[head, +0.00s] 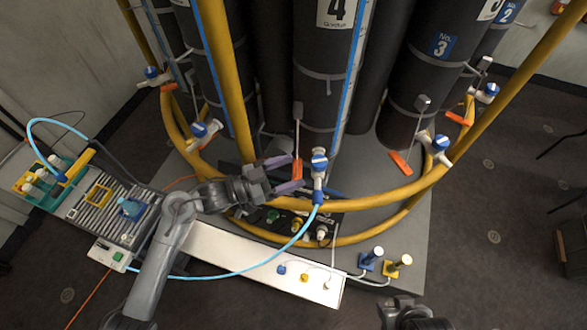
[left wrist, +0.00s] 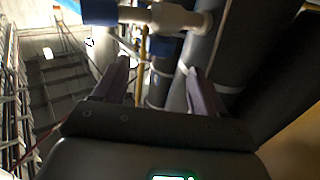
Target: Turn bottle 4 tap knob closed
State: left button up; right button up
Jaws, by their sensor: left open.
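Bottle 4 (head: 320,75) is a tall black cylinder with a white "4" label at the back centre. Its white tap carries a blue knob (head: 320,161) low on the front, with a light-blue hose attached below. My left gripper (head: 291,173) is open, fingers pointing right towards the tap, just left of it; in the head view the knob looks clear of the fingertips. In the left wrist view the white tap body (left wrist: 178,18) and a blue part (left wrist: 100,12) cross beyond the open fingers (left wrist: 160,75). A dark part of my right arm shows at the bottom edge; its fingers are not clear.
A yellow ring rail (head: 375,207) curves in front of the bottles. Bottle 3 (head: 430,65) with its own tap (head: 440,145) stands to the right. An orange tag (head: 297,169) hangs close behind my left fingers. A white panel (head: 250,262) and a grooved bench (head: 110,215) lie in front.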

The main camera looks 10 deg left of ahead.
aim_at(324, 157)
pick_arm(q)
jog(key=shift+c, duration=1.2)
jog(key=shift+s+d+f+b, duration=0.1)
jog(key=shift+d+f+b, duration=0.1)
jog(key=shift+d+b, duration=0.1)
jog(key=d+n+t+y+b, duration=0.1)
jog(key=s+d+n+t+y+b, duration=0.1)
jog(key=t+b, duration=0.1)
jog(key=shift+s+d+f, duration=0.15)
jog(key=shift+d, duration=0.05)
jog(key=n+t+y, duration=0.1)
jog(key=r+n+t+y+b, duration=0.1)
jog(key=shift+s+a+n+y, duration=0.1)
jog(key=shift+s+n+y, duration=0.05)
jog(key=shift+n+y, duration=0.2)
jog(key=b+x, duration=0.1)
jog(key=x, duration=0.9)
jog(key=shift+r, duration=0.2)
jog(key=shift+a, duration=0.1)
